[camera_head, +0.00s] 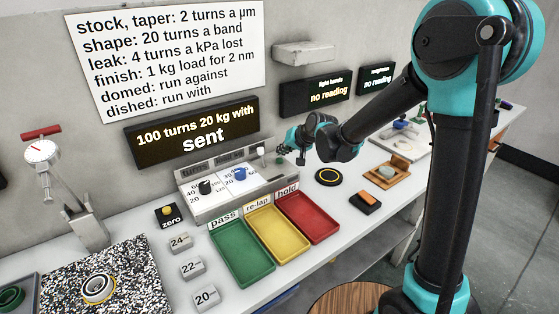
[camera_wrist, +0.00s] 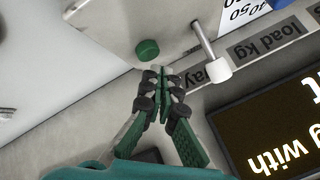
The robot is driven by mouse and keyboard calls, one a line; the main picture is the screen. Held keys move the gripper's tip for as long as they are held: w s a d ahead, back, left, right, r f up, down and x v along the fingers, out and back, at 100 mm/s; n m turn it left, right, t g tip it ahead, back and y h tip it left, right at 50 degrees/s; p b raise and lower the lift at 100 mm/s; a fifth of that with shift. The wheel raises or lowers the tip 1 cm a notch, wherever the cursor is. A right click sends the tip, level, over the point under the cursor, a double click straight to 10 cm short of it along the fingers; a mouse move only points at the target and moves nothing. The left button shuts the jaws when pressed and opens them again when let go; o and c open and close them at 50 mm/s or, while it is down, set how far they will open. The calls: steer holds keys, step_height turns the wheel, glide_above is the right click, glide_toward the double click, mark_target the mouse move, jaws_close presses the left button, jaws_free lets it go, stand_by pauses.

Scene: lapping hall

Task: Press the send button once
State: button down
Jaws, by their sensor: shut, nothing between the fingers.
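The control console (camera_head: 190,215) has a black knob (camera_head: 205,187), a blue knob (camera_head: 240,174) and a white-tipped lever (camera_head: 261,151). In the wrist view a round green button (camera_wrist: 147,49) sits on the console's pale face, close to the lever (camera_wrist: 217,70). I see no send label in either view.
The display (camera_head: 190,132) above the console reads "100 turns 20 kg with sent". Green (camera_head: 243,282), yellow (camera_head: 277,256) and red (camera_head: 308,238) trays lie in front. A yellow zero button (camera_head: 166,211) stands left. A black ring (camera_head: 328,177) lies right.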

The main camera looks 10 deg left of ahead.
steer(key=shift+r, duration=2.55)
steer(key=h, duration=0.2)
glide_toward(281, 160)
steer(key=w+d, duration=0.2)
steer(key=d, duration=0.4)
steer(key=s+d+f+h, duration=0.1)
steer(key=s+d+f, duration=0.1)
steer(key=d, duration=0.4)
steer(key=s+d+f+h, duration=0.1)
steer(key=s+d+f, duration=0.1)
steer(key=s+d, duration=0.3)
steer(key=s+d+f+m+h, duration=0.1)
steer(key=s+d, duration=0.3)
steer(key=d, duration=0.4)
steer(key=shift+s+f, duration=0.15)
steer(key=shift+f, duration=0.35)
steer(key=s+d+f+g+h, duration=0.1)
steer(key=s+d+f+h, duration=0.1)
steer(key=s+d+f, duration=0.3)
steer(key=s+d, duration=0.4)
steer(key=s, duration=0.2)
steer(key=shift+d+m, duration=0.35)
steer(key=shift+m, duration=0.05)
steer(key=shift+f, duration=0.1)
